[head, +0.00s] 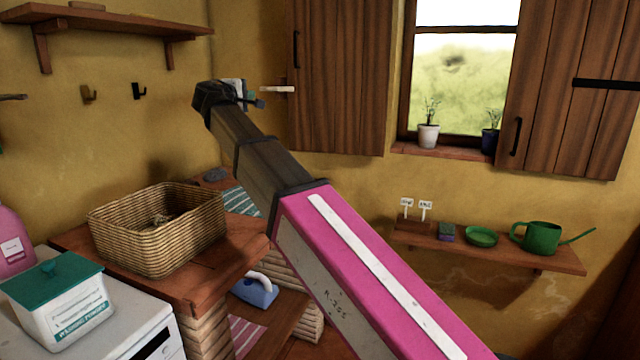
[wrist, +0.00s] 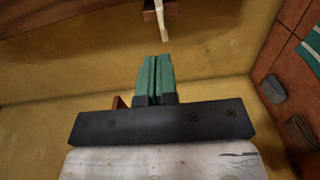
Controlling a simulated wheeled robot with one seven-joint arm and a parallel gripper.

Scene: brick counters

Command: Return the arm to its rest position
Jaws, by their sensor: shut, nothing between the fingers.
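My arm reaches up from the lower right of the head view, with a pink and grey link (head: 345,260) nearest and a dark link beyond it. My gripper (head: 252,101) is at the far end, raised in front of the yellow wall and partly hidden by my wrist. In the wrist view, the green fingers of my gripper (wrist: 153,80) are together with nothing between them. They point toward a pale peg (wrist: 161,20) on a brown mount and appear apart from it. The pale peg also shows in the head view (head: 277,89), just right of my gripper.
A wicker basket (head: 158,232) stands on a wooden counter (head: 215,270) at left. A green-lidded tub (head: 58,300) sits on a white appliance. A wall shelf (head: 480,246) at right holds a green watering can (head: 541,238). A shutter (head: 340,75) hangs beside my gripper.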

